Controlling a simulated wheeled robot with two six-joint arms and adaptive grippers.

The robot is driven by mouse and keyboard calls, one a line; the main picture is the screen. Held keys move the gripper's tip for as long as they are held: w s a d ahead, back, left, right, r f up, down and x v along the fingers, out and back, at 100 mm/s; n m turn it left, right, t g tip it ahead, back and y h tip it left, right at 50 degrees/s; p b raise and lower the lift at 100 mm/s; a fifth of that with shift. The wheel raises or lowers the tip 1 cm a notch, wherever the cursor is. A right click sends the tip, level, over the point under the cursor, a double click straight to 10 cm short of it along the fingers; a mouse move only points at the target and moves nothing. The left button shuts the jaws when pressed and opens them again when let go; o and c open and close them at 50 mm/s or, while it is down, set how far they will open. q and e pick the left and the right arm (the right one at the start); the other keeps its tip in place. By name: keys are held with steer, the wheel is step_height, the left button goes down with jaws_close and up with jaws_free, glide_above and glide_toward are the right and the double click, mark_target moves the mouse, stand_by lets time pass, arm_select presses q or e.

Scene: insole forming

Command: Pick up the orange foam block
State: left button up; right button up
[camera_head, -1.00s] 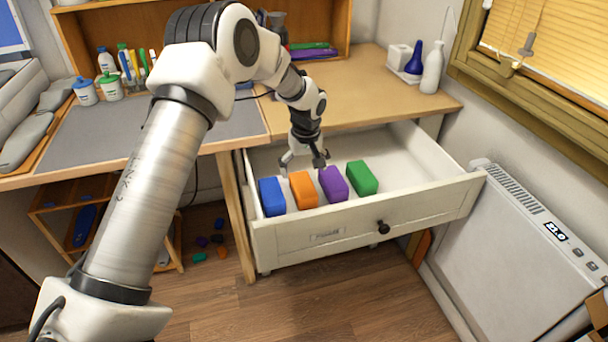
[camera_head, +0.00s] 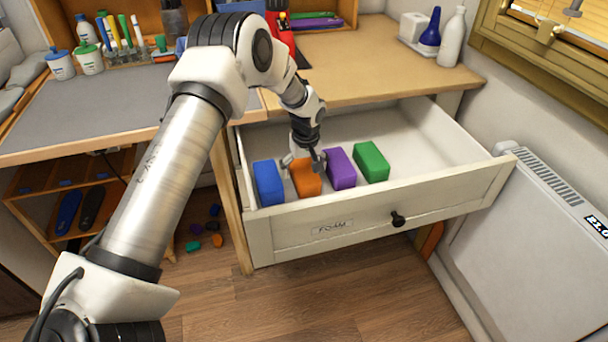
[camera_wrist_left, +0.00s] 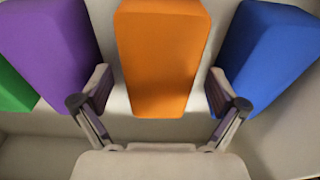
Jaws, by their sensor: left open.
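The orange foam block (camera_head: 306,179) stands in the open drawer between a blue block (camera_head: 268,184) and a purple block (camera_head: 340,168). My left gripper (camera_head: 303,163) is open at the orange block's top, with its fingers on either side. In the left wrist view the orange block (camera_wrist_left: 163,55) lies centred between the open fingers of my left gripper (camera_wrist_left: 160,98). One finger is close to the purple block (camera_wrist_left: 55,40) and the other is close to the blue block (camera_wrist_left: 268,55). I cannot tell whether the fingers touch anything. My right gripper is not in view.
A green block (camera_head: 371,162) stands right of the purple one. The drawer's front panel (camera_head: 440,208) with its dark knob (camera_head: 398,219) borders the blocks. The drawer is empty to the right. The desk top (camera_head: 370,62) overhangs the drawer's back, and a white heater (camera_head: 530,240) stands at right.

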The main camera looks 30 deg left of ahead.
arm_select(q)
steer(key=shift+w+a+f, duration=0.1)
steer(key=shift+w+f, duration=0.05)
steer(key=shift+f, duration=0.55)
steer(key=shift+r, duration=0.15)
steer(key=c, duration=1.2)
steer(key=shift+c, duration=0.2)
